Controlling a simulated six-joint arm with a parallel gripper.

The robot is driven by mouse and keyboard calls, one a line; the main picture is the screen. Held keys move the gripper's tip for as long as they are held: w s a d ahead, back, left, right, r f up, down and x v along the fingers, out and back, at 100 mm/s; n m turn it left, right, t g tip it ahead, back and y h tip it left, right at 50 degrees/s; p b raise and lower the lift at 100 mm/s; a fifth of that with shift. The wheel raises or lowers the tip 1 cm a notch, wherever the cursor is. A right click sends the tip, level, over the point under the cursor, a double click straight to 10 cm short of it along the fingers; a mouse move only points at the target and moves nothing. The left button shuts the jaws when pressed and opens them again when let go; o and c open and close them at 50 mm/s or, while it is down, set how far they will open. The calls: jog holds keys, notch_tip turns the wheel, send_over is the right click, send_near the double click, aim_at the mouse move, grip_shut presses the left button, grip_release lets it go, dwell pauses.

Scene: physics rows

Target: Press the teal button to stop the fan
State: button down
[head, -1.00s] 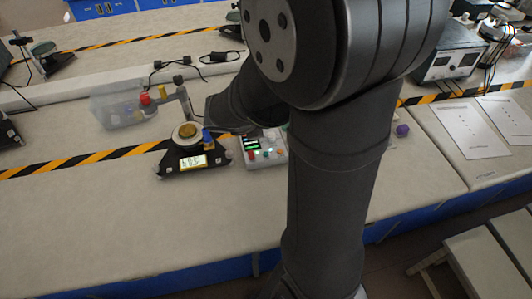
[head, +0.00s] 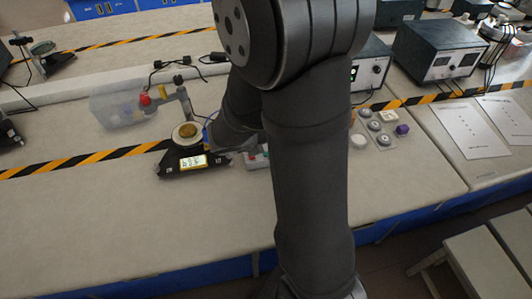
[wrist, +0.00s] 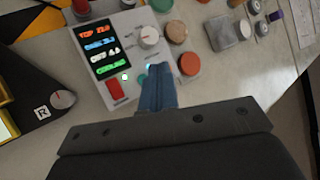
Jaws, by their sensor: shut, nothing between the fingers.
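Contact cannot be told. In the head view my arm hides most of the panel (head: 252,160). I cannot make out a fan.
A black device with a round dish and lit display (head: 193,161) stands just left of the panel. A clear bin (head: 115,108) is behind it. Loose round pieces and a purple block (head: 402,129) lie to the right. The front left bench is clear.

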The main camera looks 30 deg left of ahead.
jog(key=shift+f, duration=1.9)
jog(key=shift+f, duration=0.1)
dwell(0.5)
jog(key=shift+f, duration=0.3)
jog(key=shift+f, duration=0.35)
dwell(0.8)
jog(key=shift+r, duration=0.8)
jog(key=shift+r, duration=2.5)
